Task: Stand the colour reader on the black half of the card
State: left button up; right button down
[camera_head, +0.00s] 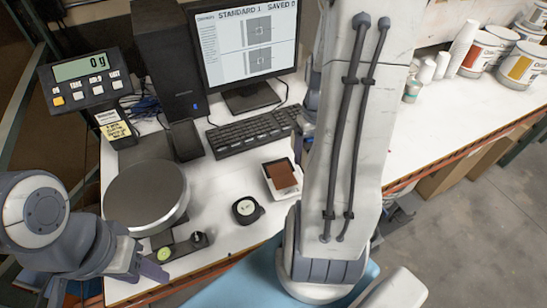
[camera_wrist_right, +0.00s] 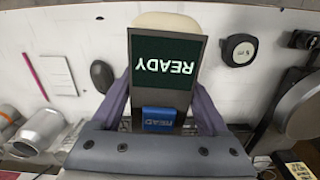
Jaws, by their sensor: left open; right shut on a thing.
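The colour reader (camera_wrist_right: 165,75) is dark, with a lit READY screen and a blue READ button, upside down in the right wrist view. My right gripper (camera_wrist_right: 163,100) is shut on it, with a finger on each side. My left gripper (camera_head: 140,258) is open and empty at the lower left, beside a small dark holder (camera_head: 180,248). A white card or tile (camera_head: 268,171) with a brown patch lies left of my right arm. I cannot make out a black half in either view.
A round scale (camera_head: 145,197) stands at the left, and a black puck (camera_head: 245,210) lies mid-bench. A keyboard (camera_head: 250,131) and monitor (camera_head: 248,45) stand behind. Paint cans (camera_head: 480,52) and cups are at the back right. The bench right of my right arm is mostly clear.

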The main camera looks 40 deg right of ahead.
jog(key=w+f+p, duration=0.1)
jog(key=w+f, duration=0.1)
jog(key=w, duration=0.1)
jog(key=w+a+f, duration=0.1)
jog(key=w+f, duration=0.1)
jog(key=w, duration=0.1)
jog(key=w+a+f+p, duration=0.1)
jog(key=w+f, duration=0.1)
jog(key=w, duration=0.1)
jog(key=shift+w+p, duration=0.3)
jog(key=shift+p, duration=0.05)
notch_tip(320, 180, down, 3)
jog(key=shift+a+f+p, duration=0.1)
jog(key=shift+p, duration=0.65)
jog(key=shift+f, duration=0.4)
jog(key=shift+f, duration=0.2)
grip_release()
jog(key=shift+r, duration=0.1)
